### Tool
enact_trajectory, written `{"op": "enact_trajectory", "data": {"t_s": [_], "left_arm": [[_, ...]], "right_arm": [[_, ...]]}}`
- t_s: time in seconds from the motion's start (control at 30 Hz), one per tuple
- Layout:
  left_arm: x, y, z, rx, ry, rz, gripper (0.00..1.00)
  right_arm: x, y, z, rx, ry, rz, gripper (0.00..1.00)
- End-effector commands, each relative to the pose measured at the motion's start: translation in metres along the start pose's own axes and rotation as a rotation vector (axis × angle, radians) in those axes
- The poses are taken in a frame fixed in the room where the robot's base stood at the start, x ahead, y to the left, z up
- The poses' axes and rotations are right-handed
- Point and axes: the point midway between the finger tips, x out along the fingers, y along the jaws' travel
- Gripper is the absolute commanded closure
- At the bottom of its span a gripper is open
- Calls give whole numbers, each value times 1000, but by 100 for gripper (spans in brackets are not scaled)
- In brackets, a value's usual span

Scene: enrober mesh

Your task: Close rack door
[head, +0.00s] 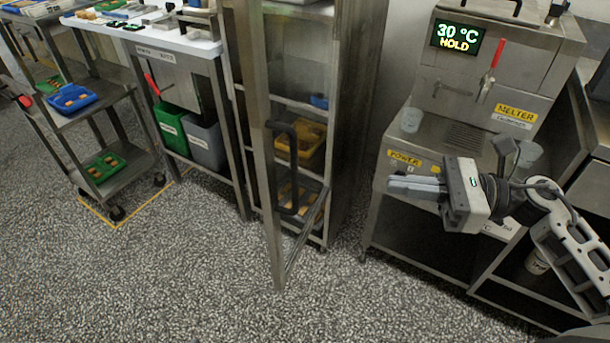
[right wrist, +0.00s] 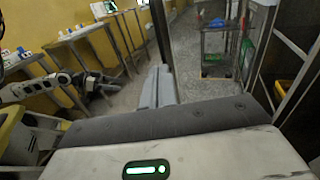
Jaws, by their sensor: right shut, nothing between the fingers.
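The rack door (head: 259,160) is a tall metal-framed clear panel with a dark bar handle (head: 293,168). It stands open, swung out from the metal rack (head: 350,130) towards me. My right gripper (head: 391,184) is shut and empty, to the right of the door and in front of the melter. Its fingers point left and are apart from the handle. The fingers also show in the right wrist view (right wrist: 158,84). What looks like my left gripper (right wrist: 98,84) shows small at the left of that view; its jaws are unclear.
The melter (head: 470,80) stands right of the rack, cups on its ledge. Yellow bins (head: 312,140) sit inside the rack. A worktable (head: 185,40) with green and grey bins below and a trolley (head: 100,100) stand left. The speckled floor (head: 180,270) in front is clear.

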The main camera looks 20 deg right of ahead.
Motion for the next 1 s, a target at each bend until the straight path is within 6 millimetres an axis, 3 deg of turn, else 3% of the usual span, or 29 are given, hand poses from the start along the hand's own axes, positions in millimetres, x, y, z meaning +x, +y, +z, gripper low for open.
{"op": "enact_trajectory", "data": {"t_s": [0.4, 0.6, 1.0], "left_arm": [[-5, 0, -10, 0, -14, -6, 24], [-6, -1, -11, 14, -24, -16, 24], [-4, -3, -12, 22, -25, -19, 24]], "right_arm": [[87, 0, 6, 6, -9, 5, 100], [119, 0, 4, 7, -8, 4, 100], [133, 1, 1, 9, -5, 2, 100]]}}
